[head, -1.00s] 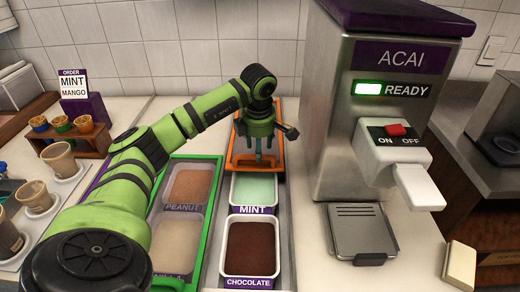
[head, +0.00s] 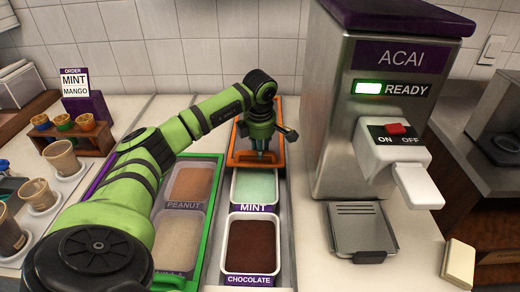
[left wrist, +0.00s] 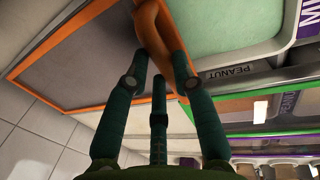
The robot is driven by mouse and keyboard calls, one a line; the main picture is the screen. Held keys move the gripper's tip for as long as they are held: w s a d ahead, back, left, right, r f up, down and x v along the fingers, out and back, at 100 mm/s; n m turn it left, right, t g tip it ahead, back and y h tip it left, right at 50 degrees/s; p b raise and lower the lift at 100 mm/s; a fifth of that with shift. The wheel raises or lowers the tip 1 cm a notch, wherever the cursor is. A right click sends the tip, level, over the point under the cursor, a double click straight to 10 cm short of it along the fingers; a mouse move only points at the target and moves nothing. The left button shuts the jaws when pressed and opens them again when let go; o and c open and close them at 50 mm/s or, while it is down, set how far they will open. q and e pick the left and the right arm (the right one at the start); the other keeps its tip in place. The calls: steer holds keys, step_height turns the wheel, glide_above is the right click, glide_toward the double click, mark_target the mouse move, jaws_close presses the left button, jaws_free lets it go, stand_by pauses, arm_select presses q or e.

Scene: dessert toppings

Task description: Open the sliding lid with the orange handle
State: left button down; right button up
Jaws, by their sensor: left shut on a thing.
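The sliding lid (head: 240,158) has an orange frame and lies at the far end of the right-hand row of tubs. In the left wrist view its grey panel (left wrist: 85,55) and raised orange handle (left wrist: 152,28) show. My left gripper (head: 263,153) reaches down over the lid's near part. In the left wrist view its dark green fingers (left wrist: 163,58) are shut on the orange handle. The mint tub (head: 255,187) is uncovered just in front of the lid. What lies under the lid is hidden. My right gripper is not in view.
The chocolate tub (head: 251,246) is nearest in the same row. Peanut (head: 190,186) and another tub (head: 177,242) stand to the left in a green frame. The acai machine (head: 345,130) stands close on the right; the tiled wall (head: 215,45) is behind.

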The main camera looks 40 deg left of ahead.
arm_select(q)
steer(key=shift+w+a, duration=1.05)
steer(key=shift+w, duration=0.3)
steer(key=c, duration=1)
jaws_free()
steer(key=shift+r, duration=0.15)
steer(key=r, duration=0.3)
steer(key=s+d+r, duration=0.1)
steer(key=r, duration=0.3)
steer(key=s+r, duration=0.1)
steer(key=r, duration=0.3)
steer(key=shift+d+r, duration=0.25)
